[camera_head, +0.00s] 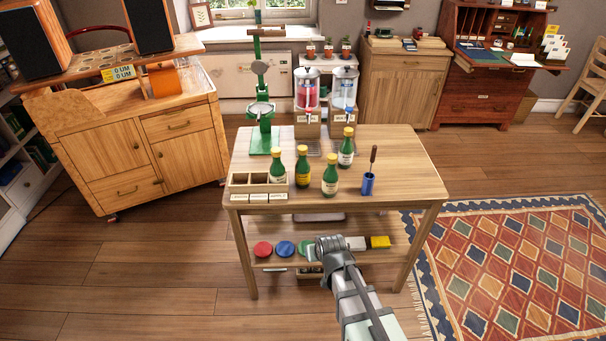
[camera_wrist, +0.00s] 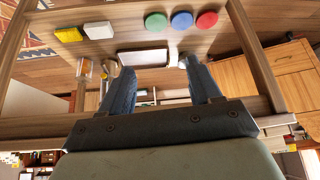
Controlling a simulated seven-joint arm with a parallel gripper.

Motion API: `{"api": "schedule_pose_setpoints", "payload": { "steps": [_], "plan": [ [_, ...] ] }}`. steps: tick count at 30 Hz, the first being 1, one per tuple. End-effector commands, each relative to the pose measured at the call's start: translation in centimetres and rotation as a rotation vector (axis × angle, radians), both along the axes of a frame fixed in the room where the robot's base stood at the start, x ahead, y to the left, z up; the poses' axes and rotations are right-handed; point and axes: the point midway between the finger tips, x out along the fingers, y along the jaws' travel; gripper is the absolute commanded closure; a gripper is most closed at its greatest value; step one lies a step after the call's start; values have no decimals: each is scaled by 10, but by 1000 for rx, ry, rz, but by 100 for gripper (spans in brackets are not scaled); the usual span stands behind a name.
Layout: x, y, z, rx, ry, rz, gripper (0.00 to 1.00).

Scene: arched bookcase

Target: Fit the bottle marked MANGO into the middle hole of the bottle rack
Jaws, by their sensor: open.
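Several green bottles with yellow caps stand upright on the wooden table: one front right (camera_head: 330,177), one in the middle (camera_head: 303,168), one at the back right (camera_head: 347,150) and one at the left (camera_head: 277,165). Their label words are too small to read, so I cannot tell which is MANGO. The wooden bottle rack (camera_head: 258,189) sits at the table's front left, with small white labels along its front. The left bottle is at its right end; I cannot tell whether in it or behind. My gripper (camera_head: 328,244) is open and empty, low before the table; its fingers show in the wrist view (camera_wrist: 160,84).
A blue cup with a brown-handled tool (camera_head: 368,183) stands right of the bottles. A green press (camera_head: 263,115) and two drink dispensers (camera_head: 307,100) stand behind. The lower shelf holds red, blue and green discs (camera_head: 284,248) and a yellow block (camera_head: 378,242). The table's right side is clear.

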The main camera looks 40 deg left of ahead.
Motion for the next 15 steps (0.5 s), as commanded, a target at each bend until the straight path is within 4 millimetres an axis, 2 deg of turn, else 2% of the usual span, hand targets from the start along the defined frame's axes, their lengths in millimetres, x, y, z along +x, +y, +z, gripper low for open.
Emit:
{"api": "schedule_pose_setpoints", "payload": {
  "steps": [1, 6, 10, 15],
  "plan": [
    [14, 23, 20, 78, -55, 3, 37],
    [48, 68, 71, 315, -224, 0, 37],
    [64, 89, 104, 482, -344, 0, 37],
    [73, 101, 147, 671, -480, -2, 37]
  ]
}}
